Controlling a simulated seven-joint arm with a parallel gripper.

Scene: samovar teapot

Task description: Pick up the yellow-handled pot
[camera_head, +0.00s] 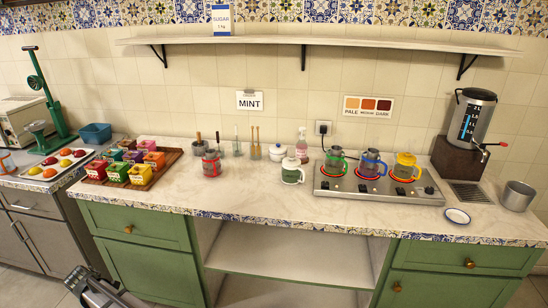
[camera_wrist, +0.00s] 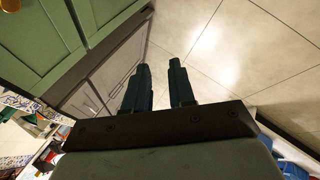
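The yellow-handled pot (camera_head: 406,167) stands upright on the right burner of the steel hot plate (camera_head: 350,190), its burner glowing red. A blue-handled pot (camera_head: 371,163) and a green-handled pot (camera_head: 335,161) stand on the other burners to its left. My gripper (camera_wrist: 160,70) shows two dark fingers with a gap between them and nothing in it. In the head view my arm is low at the bottom left, in front of the green cabinet, far from the pots. The wrist view shows floor and cabinet fronts, with no pot in it.
A samovar (camera_head: 472,118) with a tap stands right of the hot plate, near a metal pail (camera_head: 517,195) and small saucer (camera_head: 457,216). A green-and-white pot (camera_head: 292,171) stands left. A tray (camera_head: 178,153) holds colourful boxes. The front middle counter is clear.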

